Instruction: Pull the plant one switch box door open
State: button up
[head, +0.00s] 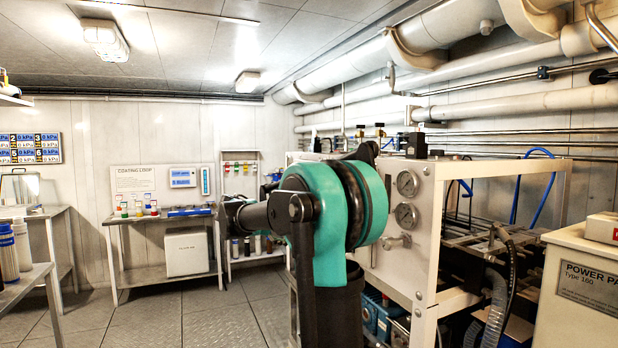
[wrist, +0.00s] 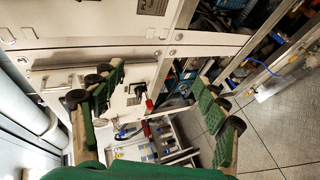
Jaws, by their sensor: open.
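My gripper (wrist: 159,76) is open in the wrist view, its two green fingers with black knobs spread wide and nothing visible between them. White panels (wrist: 95,58) of a cabinet lie beyond the fingers, with a long handle by the left finger. A black lever (wrist: 138,92) with a red tip sits on a panel between the fingers. I cannot tell which panel is the plant one switch box door, or whether it is open. In the head view my teal and black arm hides the gripper, and no switch box can be made out.
A white-framed machine with gauges (head: 406,184) stands right of my arm. A power pack cabinet (head: 581,285) is at far right. The coating loop bench (head: 140,222) stands at the back left, and a metal shelf (head: 30,283) at the left. The tiled floor (head: 165,318) is open between them.

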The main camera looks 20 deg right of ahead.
jog(key=w+a+r+n+t+h, duration=0.1)
jog(key=w+r+h, duration=0.1)
jog(key=w+r, duration=0.45)
jog(key=w+a+r+t+h, duration=0.1)
jog(key=w+a+r+h, duration=0.15)
jog(key=r, duration=0.65)
jog(key=x, duration=1.8)
jog(key=shift+w+d+f, duration=0.1)
jog(key=shift+f, duration=0.15)
jog(key=c, duration=1.7)
